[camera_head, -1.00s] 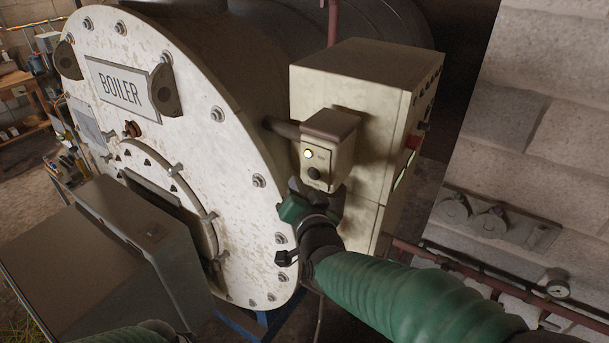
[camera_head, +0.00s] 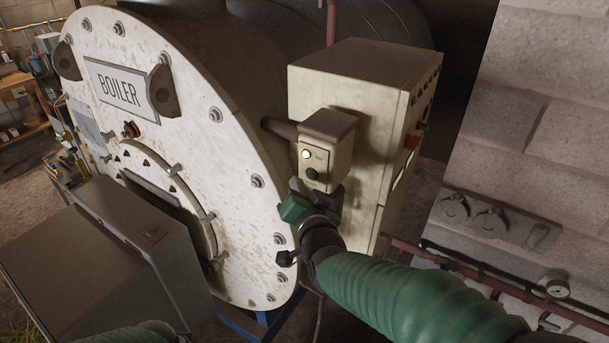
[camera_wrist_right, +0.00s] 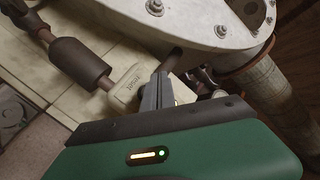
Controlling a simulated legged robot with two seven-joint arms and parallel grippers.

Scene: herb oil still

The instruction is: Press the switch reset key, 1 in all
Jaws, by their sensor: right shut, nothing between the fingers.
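A small cream switch box (camera_head: 328,148) with a brown hood is on a pipe stub between the boiler and a larger cream cabinet. Its front carries a glowing pale lamp (camera_head: 306,154) and, below it, a dark round key (camera_head: 312,174). My right gripper (camera_head: 324,190) is just below this key; the contact between them cannot be made out. In the right wrist view, its fingers (camera_wrist_right: 158,88) are together and empty, beside a cream box (camera_wrist_right: 128,87) with small lettering. The key's face is not visible there. My left gripper is out of view.
The white boiler front (camera_head: 225,165) with protruding bolts is left of the switch box. The cream control cabinet (camera_head: 340,75) stands behind it. A grey box (camera_head: 110,265) juts out at lower left. Red pipes and a gauge (camera_head: 557,286) run along the block wall at right.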

